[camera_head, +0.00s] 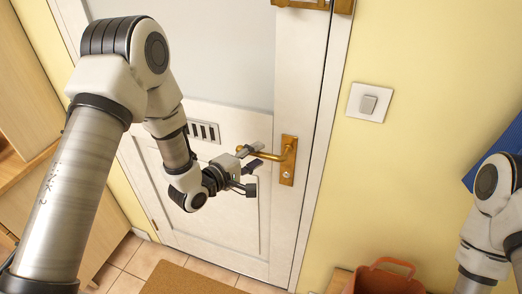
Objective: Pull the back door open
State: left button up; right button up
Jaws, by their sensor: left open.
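The back door (220,238) is white with a pale upper panel, and it looks closed, with a thin dark line along its right edge. A brass lever handle (271,155) points left from its brass plate (287,161) near that edge. My left gripper (252,168) is open at the free left end of the lever. Its upper finger overlaps the lever in the picture; I cannot tell whether they touch. My right arm shows at the lower right, with its gripper out of the frame.
A light switch (369,102) is on the yellow wall right of the door. A terracotta-coloured container (388,279) stands at the bottom right. A brown mat (187,280) lies on the tiled floor before the door. Wooden cabinets (22,90) stand at the left.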

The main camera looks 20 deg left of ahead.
pick_arm(q)
jog(key=shift+w+d+f, duration=0.15)
jog(key=shift+w+d, duration=0.1)
jog(key=shift+w, duration=0.4)
jog(key=shift+w+a+f, duration=0.1)
jog(key=shift+w+f, duration=0.05)
jog(key=shift+w, duration=0.15)
jog(key=shift+s, duration=0.1)
grip_shut()
